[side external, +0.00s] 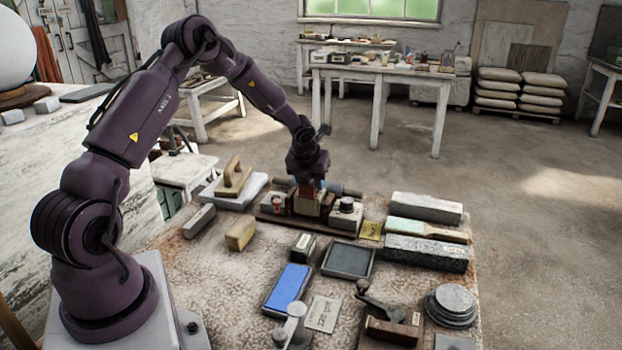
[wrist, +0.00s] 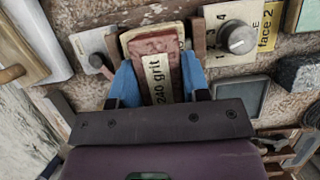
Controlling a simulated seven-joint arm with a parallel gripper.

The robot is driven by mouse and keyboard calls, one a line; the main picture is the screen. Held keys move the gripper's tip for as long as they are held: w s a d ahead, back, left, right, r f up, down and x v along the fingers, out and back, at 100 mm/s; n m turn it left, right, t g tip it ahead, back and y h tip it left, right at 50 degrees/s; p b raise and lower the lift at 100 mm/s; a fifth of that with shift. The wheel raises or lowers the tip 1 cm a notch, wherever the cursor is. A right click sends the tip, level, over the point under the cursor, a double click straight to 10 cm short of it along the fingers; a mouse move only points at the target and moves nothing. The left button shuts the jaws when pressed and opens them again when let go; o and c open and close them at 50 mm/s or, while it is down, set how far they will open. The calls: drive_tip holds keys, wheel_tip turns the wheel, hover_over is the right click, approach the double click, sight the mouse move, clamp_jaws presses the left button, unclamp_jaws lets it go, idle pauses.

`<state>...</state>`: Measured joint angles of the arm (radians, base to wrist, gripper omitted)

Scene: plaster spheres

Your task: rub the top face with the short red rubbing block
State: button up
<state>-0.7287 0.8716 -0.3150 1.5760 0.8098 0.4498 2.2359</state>
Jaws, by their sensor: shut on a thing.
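My gripper (side external: 307,186) points down over a wooden fixture. In the wrist view its blue fingers (wrist: 160,80) close on both sides of a short red rubbing block (wrist: 155,50) with a "240 grit" label. The red block also shows in the side view (side external: 306,190), low over the fixture. A cream block (wrist: 140,32) shows beneath and behind it, between the fixture's parts. Most of that block's top face is hidden by the red block. I cannot tell whether the two touch.
A grey block with a dark knob (side external: 346,213) stands right of the gripper, and a yellow card "face 2" (wrist: 268,27) lies beside it. A wooden-handled float (side external: 233,180) is at the left. A blue-topped stone (side external: 288,287) and a dark tray (side external: 348,260) lie in front.

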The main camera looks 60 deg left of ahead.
drive_tip(key=shift+f, duration=0.3)
drive_tip(key=shift+w+a, duration=0.75)
drive_tip(key=shift+w, duration=0.05)
drive_tip(key=shift+s+d+f, duration=0.1)
drive_tip(key=shift+s+d, duration=1.45)
drive_tip(key=shift+w+a, duration=1.5)
drive_tip(key=shift+a, duration=0.05)
drive_tip(key=shift+s+d, duration=1.5)
drive_tip(key=shift+d, duration=0.05)
